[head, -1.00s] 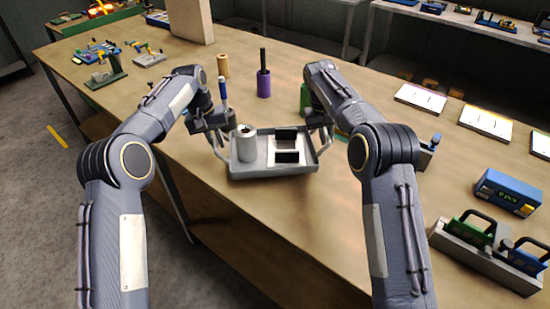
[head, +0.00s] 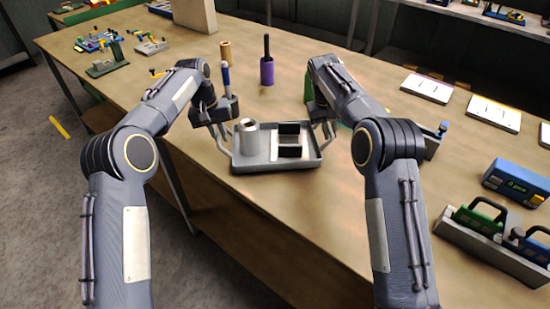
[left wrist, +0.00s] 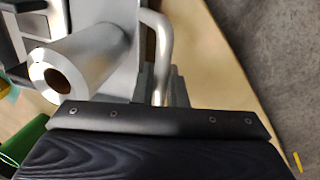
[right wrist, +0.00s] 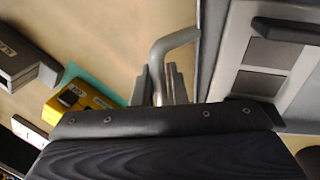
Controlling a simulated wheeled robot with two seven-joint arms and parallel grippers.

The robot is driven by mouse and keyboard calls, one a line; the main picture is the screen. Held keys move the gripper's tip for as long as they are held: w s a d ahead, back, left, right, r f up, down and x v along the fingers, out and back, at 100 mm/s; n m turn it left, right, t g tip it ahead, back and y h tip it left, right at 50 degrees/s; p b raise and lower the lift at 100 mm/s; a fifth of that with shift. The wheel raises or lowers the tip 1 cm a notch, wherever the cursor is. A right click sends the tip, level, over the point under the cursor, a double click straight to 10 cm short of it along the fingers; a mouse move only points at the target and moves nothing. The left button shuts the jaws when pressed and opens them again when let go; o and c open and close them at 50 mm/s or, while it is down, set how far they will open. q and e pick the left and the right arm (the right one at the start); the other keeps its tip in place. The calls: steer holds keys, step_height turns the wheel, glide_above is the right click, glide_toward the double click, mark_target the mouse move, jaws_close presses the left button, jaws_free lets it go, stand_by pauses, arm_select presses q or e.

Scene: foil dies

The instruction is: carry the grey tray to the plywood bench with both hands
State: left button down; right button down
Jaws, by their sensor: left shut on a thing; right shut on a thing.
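The grey tray (head: 275,163) is held between my two arms over the plywood bench (head: 300,210). It carries a silver hollow cylinder (head: 249,142) standing at its left and a pale block with dark parts (head: 290,150) at its right. My left gripper (head: 222,132) is shut on the tray's left handle, a bent metal bar (left wrist: 163,50). My right gripper (head: 322,122) is shut on the right handle, which shows in the right wrist view (right wrist: 172,45). The tray looks about level. Whether its underside touches the bench cannot be told.
White panels (head: 428,89) and a blue box (head: 514,184) lie to the right, with a toolbox (head: 490,245) nearer. Bare bench lies in front of the tray.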

arm_select(q)
steer(key=shift+f+b, duration=0.55)
steer(key=shift+f, duration=0.2)
arm_select(e)
steer(key=shift+f, duration=0.75)
arm_select(q)
steer(key=c, duration=1.9)
jaws_free()
steer(key=shift+f, duration=0.25)
arm_select(e)
steer(key=c, duration=1.9)
jaws_free()
steer(key=shift+f, duration=0.2)
arm_select(q)
steer(key=o, duration=0.4)
steer(key=shift+r, duration=0.2)
arm_select(e)
steer(key=o, duration=0.4)
steer(key=shift+r, duration=0.15)
arm_select(q)
steer(key=shift+o, duration=0.2)
arm_select(e)
steer(key=shift+o, duration=0.2)
